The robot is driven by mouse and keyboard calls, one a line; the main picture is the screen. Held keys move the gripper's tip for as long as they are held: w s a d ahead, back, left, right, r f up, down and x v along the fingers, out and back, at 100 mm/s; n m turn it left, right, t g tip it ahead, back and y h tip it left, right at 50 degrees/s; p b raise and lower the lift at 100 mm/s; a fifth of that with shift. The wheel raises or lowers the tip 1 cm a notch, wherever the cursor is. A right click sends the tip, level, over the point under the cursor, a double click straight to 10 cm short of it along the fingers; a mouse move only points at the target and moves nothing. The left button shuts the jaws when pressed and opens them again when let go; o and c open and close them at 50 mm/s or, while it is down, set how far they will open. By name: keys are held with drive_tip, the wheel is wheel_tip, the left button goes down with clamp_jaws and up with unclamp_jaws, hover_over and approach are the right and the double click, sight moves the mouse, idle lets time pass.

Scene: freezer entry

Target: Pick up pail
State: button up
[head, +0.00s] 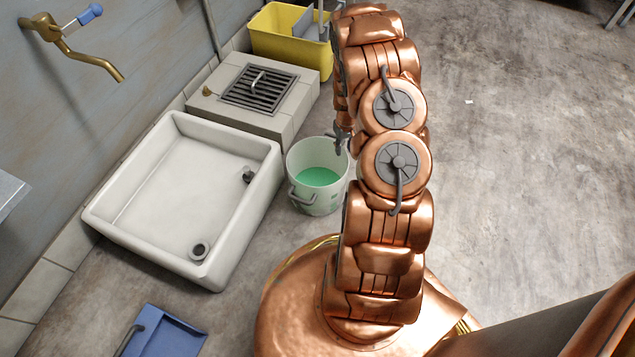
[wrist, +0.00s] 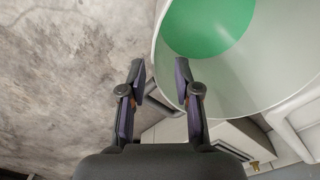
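The pail (head: 301,162) is white with a green area inside at its bottom. It stands upright on the floor between the white basin and my arm, and a grey handle hangs at its near left side. My gripper (head: 341,140) is at the pail's right rim, partly hidden by my arm. In the wrist view the pail (wrist: 262,84) fills the upper right. My gripper's fingers (wrist: 160,68) are apart there, with the pail's rim passing between the tips in the picture. I cannot tell whether they touch it.
A white basin (head: 150,190) lies left of the pail. A block with a floor grate (head: 260,88) and a yellow bucket (head: 274,38) stand behind it. A blue dustpan (head: 165,333) lies at the lower left. The floor on the right is clear.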

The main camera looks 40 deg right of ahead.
sight(345, 158)
drive_tip(key=f+b, duration=0.1)
drive_tip(key=f, duration=0.2)
drive_tip(key=f+b, duration=0.1)
drive_tip(key=f, duration=0.1)
drive_tip(key=shift+s+d+f+b, duration=0.1)
drive_tip(key=shift+s+f+b, duration=0.2)
drive_tip(key=shift+f, duration=0.05)
drive_tip(key=shift+r, duration=0.1)
clamp_jaws()
idle(0.4)
